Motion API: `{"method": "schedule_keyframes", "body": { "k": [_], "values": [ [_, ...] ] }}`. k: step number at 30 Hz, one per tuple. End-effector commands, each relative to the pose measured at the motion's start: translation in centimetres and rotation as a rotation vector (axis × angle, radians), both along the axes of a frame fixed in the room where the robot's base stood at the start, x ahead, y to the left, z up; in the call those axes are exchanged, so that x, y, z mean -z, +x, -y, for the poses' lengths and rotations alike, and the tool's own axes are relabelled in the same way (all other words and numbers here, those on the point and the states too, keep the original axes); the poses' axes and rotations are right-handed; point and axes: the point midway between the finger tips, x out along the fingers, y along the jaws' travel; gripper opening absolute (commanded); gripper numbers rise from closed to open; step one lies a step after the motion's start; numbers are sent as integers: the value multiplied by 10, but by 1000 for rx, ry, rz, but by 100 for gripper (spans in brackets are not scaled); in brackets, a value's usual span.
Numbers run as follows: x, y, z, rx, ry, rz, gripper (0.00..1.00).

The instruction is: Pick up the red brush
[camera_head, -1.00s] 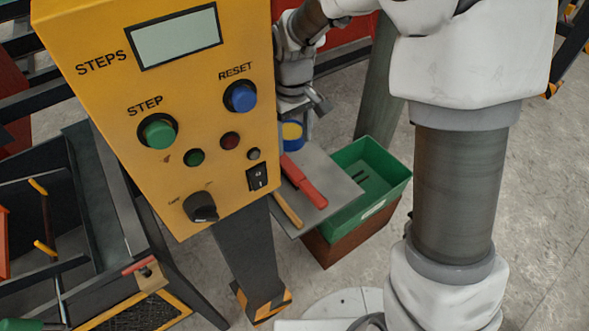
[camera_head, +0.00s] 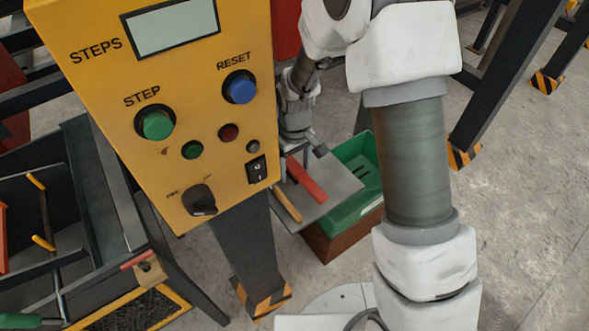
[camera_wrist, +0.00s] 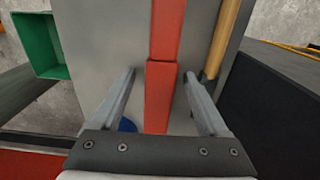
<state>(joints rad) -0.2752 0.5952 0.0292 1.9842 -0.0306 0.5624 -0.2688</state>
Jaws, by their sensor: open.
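The red brush (camera_head: 308,184) lies on a grey plate (camera_head: 335,187) beside the yellow control box; the box hides part of the plate. In the wrist view the brush (camera_wrist: 159,98) is a long red bar running up the picture. My gripper (camera_wrist: 160,74) is open, with one finger on each side of the red bar and a gap on both sides. In the head view my gripper (camera_head: 305,152) is at the far end of the brush, and its fingertips are hard to make out.
A wooden-handled tool (camera_head: 287,205) lies beside the brush, close to the right finger in the wrist view (camera_wrist: 222,40). A blue round item (camera_wrist: 127,125) shows near the left finger. The yellow control box (camera_head: 95,100) stands close on the left.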

Motion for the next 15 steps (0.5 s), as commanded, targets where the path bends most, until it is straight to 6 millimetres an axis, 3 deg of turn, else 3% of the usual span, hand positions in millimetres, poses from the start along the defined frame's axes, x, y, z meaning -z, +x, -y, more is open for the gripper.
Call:
{"method": "schedule_keyframes", "body": {
  "k": [5, 15],
  "values": [
    [0, 0, 0, 0, 0, 0, 76],
    [-1, 0, 0, 0, 0, 0, 14]
  ]
}}
